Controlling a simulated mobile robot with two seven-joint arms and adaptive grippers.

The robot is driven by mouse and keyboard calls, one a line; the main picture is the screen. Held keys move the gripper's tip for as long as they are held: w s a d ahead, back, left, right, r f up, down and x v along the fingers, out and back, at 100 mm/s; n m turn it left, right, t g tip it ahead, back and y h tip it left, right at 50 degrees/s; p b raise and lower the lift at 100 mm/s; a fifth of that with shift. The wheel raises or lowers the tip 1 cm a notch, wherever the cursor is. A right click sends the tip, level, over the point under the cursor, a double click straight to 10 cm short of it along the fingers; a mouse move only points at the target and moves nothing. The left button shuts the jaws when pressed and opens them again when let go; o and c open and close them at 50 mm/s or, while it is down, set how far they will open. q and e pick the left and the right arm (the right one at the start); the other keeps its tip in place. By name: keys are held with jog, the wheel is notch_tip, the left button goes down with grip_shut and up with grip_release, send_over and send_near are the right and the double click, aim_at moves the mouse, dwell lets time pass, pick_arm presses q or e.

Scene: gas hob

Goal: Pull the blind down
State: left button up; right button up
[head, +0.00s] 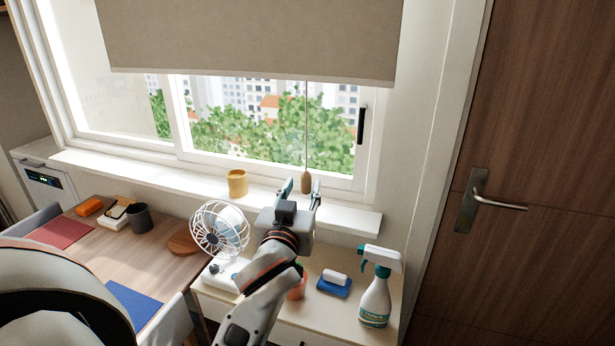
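The beige blind (250,40) hangs partly lowered over the top of the window. A thin cord (307,125) hangs from its lower edge and ends in a small wooden pull (306,183). My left gripper (301,188) is raised in front of the window sill, with its two fingers spread apart. In the picture the pull shows between the fingertips, nearer the right one. I cannot tell whether the fingers are around it or only in front of it; no grip on it shows. My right gripper is not in view.
A yellow cup (237,183) stands on the white sill (160,178). Below are a white fan (219,229), a spray bottle (376,290) and a blue sponge (334,287) on a cabinet. A wooden desk (165,265) is at left, a brown door (545,150) at right.

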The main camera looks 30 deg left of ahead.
aim_at(305, 182)
pick_arm(q)
jog(key=shift+x, duration=2.65)
jog(key=shift+d+f, duration=0.1)
grip_shut()
